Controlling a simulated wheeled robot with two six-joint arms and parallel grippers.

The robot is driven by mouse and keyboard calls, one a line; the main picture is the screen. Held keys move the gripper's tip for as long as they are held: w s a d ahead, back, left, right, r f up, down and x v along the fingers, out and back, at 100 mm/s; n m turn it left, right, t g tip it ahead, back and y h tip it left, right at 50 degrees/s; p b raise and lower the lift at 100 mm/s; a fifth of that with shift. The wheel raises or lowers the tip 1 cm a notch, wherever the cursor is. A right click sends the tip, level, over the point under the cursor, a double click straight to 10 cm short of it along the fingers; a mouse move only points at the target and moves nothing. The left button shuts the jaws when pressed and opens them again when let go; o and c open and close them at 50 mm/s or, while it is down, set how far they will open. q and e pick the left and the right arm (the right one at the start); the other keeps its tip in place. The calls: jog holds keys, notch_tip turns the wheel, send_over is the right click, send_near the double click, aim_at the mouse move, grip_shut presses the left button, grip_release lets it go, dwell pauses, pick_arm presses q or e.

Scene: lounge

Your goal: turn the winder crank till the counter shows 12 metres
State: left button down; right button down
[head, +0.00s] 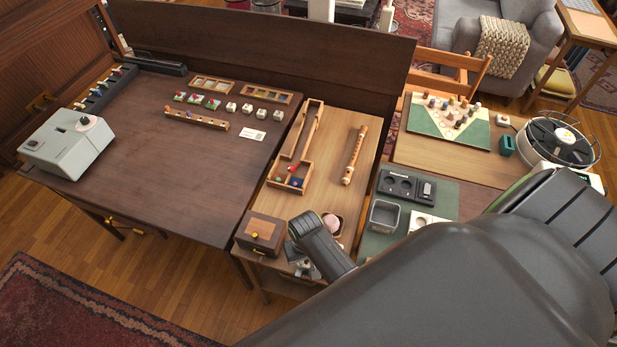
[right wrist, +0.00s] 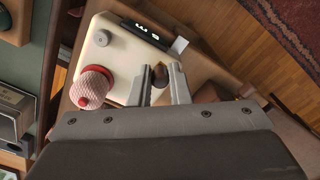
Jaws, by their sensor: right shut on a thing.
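The winder (right wrist: 122,58) is a cream box in the right wrist view, carrying a red-and-white ball of yarn (right wrist: 92,86) and a small grey knob (right wrist: 102,38). Its dark counter display (right wrist: 146,31) is lit with white characters, turned in this view and too small to read surely. My right gripper (right wrist: 160,84) is shut on the dark brown crank knob (right wrist: 160,74), one finger on each side. The rest of the crank is hidden. In the head view my right arm covers most of the winder; the pinkish yarn (head: 331,223) shows behind the gripper. My left gripper is out of view.
A brown wooden box (head: 261,233) stands just left of my right gripper in the head view. A grey metal tin (head: 384,215) and a black tray (head: 405,186) lie to the right. A wooden recorder (head: 355,155) lies farther back on the table.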

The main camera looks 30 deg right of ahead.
jog(key=shift+w+a+m, duration=0.15)
jog(key=shift+w+m, duration=0.05)
jog(key=shift+m, duration=0.8)
jog(key=c, duration=1.4)
grip_release()
jog(key=shift+o, duration=0.2)
jog(key=shift+r, duration=0.1)
jog(key=shift+w+r, duration=0.1)
jog(key=shift+r, duration=0.55)
notch_tip(320, 180, up, 16)
jog(key=b, duration=0.1)
jog(key=shift+f, duration=0.15)
